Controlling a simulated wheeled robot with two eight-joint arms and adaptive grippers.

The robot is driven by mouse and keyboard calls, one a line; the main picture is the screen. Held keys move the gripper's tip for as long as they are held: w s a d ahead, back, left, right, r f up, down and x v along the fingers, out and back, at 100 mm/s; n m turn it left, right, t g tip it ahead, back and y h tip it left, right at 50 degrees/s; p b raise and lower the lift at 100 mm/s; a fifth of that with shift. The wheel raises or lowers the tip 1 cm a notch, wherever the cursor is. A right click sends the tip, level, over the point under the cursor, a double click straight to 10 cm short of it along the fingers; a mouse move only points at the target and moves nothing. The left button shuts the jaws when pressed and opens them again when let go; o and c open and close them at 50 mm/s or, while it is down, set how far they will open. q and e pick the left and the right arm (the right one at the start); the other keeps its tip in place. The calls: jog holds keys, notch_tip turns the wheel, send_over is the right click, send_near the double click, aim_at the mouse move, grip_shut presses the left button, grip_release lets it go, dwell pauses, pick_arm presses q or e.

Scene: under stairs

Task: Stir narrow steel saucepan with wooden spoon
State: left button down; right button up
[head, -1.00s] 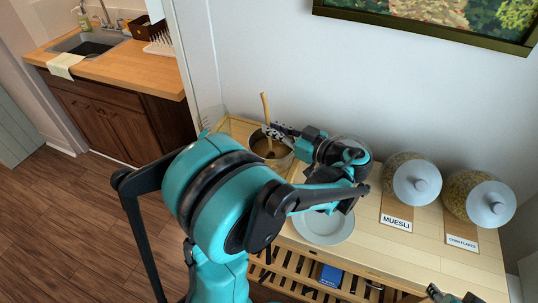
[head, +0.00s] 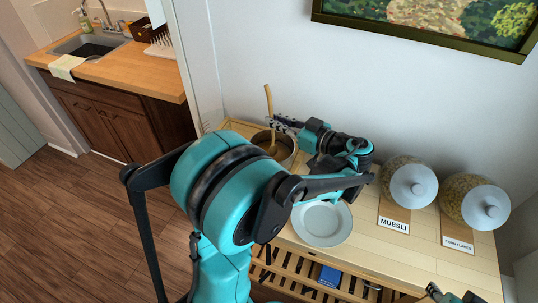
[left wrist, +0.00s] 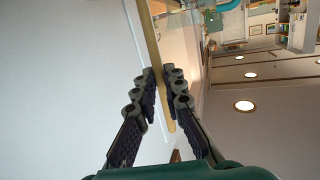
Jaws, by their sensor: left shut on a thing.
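The wooden spoon (head: 269,104) stands nearly upright with its lower end inside the steel saucepan (head: 288,157), on the left part of the wooden cabinet top. Its handle also shows in the left wrist view (left wrist: 152,52). My left gripper (head: 277,123) is shut on the handle, above the pan rim; in the left wrist view its two fingers (left wrist: 160,85) close on it from both sides. The pan holds something brown. My left arm hides part of the pan's near side. A small part of my right gripper (head: 455,294) shows at the bottom right edge; its fingers are not clear.
A white plate (head: 322,223) lies right of the pan, close under my left arm. Jars labelled muesli (head: 409,182) and corn flakes (head: 473,203) stand further right. The wall (head: 300,60) rises behind, with a framed picture (head: 430,25). A sink counter (head: 110,68) stands at the far left.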

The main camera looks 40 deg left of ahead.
aim_at(268, 88)
pick_arm(q)
jog(key=r+p, duration=0.1)
jog(key=r, duration=0.1)
jog(key=r+p, duration=0.3)
jog(key=shift+w+a+r, duration=0.1)
jog(key=shift+a+r, duration=0.25)
jog(key=shift+a, duration=0.05)
jog(key=shift+f, duration=0.1)
jog(key=shift+r+p, duration=1.5)
jog(key=shift+r, duration=0.55)
